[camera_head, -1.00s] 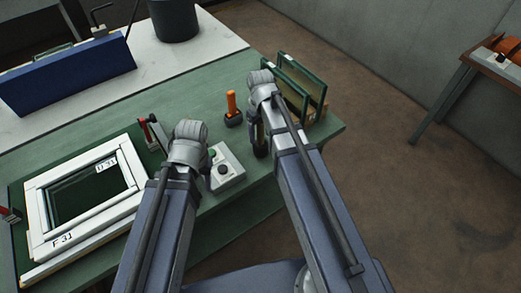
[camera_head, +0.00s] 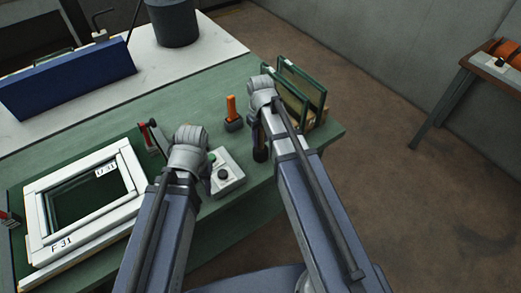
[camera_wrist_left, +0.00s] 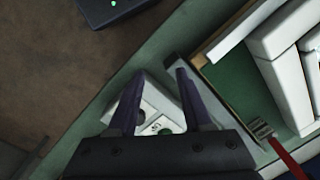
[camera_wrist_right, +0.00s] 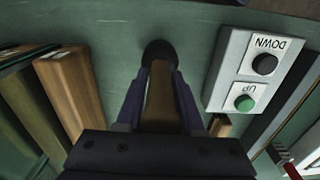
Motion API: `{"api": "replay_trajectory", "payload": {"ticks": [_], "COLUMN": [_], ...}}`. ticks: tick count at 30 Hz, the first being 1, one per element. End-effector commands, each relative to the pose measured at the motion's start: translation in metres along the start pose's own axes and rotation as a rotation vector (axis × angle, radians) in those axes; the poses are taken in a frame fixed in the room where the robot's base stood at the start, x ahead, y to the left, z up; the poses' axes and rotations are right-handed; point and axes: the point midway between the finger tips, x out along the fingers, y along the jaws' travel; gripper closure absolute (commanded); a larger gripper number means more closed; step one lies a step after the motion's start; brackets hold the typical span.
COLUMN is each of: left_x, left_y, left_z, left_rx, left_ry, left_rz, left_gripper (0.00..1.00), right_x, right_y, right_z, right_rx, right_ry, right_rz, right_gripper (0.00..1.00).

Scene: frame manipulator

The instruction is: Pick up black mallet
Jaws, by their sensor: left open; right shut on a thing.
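The black mallet has a dark round head (camera_wrist_right: 159,52) and a brown handle (camera_wrist_right: 158,98) in the right wrist view. My right gripper (camera_wrist_right: 155,84) is shut on the handle, with a finger on each side of it. In the head view, the mallet's dark head (camera_head: 260,154) shows beneath my right wrist, close to the green bench; whether it touches the bench is unclear. My left gripper (camera_wrist_left: 157,74) is open and empty above the control box (camera_wrist_left: 160,118), which shows between its fingers.
An orange-handled tool (camera_head: 231,107) with a black base stands left of my right gripper. Green-edged panes (camera_head: 302,82) stand in a wooden rack just right of it. A white window frame (camera_head: 41,222) lies at left. A blue box (camera_head: 70,80) sits at the back.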

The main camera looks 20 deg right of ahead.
Motion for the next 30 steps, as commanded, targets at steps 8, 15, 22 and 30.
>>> {"api": "replay_trajectory", "payload": {"ticks": [8, 15, 22, 30], "left_x": [-0.001, -0.012, -0.040, -0.082], "left_y": [0.000, -0.001, -0.004, -0.008], "left_z": [0.000, 0.001, 0.002, 0.005], "left_rx": [0.000, 0.000, 0.001, 0.003], "left_ry": [0.000, 0.000, 0.000, 0.000], "left_rz": [0.000, 0.000, 0.000, 0.000], "left_gripper": [0.50, 0.50, 0.50, 0.50], "right_x": [-0.001, -0.012, -0.041, -0.083], "right_y": [0.000, 0.000, 0.000, 0.000], "right_z": [0.000, 0.000, 0.000, 0.000], "right_rx": [0.000, 0.000, 0.000, 0.000], "right_ry": [0.000, 0.000, 0.000, 0.000], "right_rz": [0.000, 0.000, 0.000, 0.000], "right_gripper": [1.00, 1.00, 1.00, 1.00]}}
